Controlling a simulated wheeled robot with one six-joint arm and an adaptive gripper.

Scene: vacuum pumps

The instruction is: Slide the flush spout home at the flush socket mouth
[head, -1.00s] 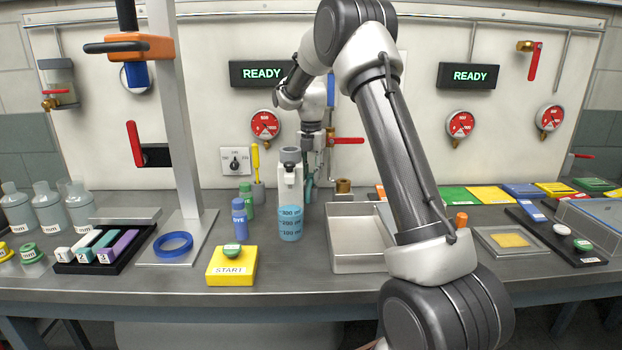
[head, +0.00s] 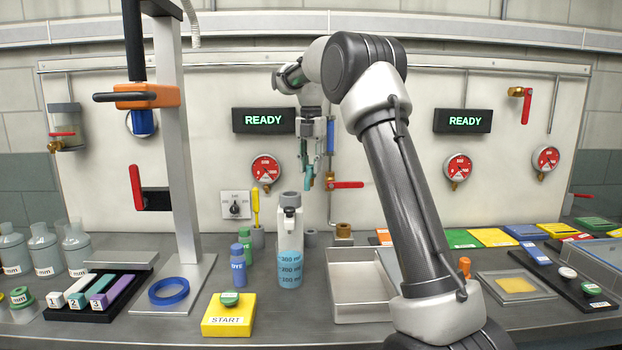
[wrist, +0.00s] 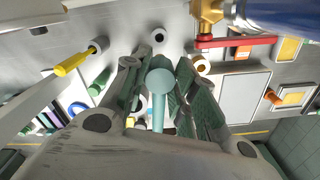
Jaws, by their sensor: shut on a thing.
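My gripper (head: 317,178) hangs pointing down above the back of the bench, behind the clear bottle. In the wrist view my gripper (wrist: 158,98) is shut around a pale teal piece with a round head and a narrow stem, which I take as the flush spout (wrist: 161,81). The green-lined fingers stand on both sides of it. A short grey cylinder with a dark round mouth, likely the flush socket (wrist: 160,36), stands apart from the spout in the wrist view. It also shows on the bench in the head view (head: 311,237). No contact between them is visible.
The bottle (head: 290,250) with blue liquid stands in front of the grey cylinder. A red lever (head: 346,185) juts from the wall nearby. An empty tray (head: 360,295) lies front right.

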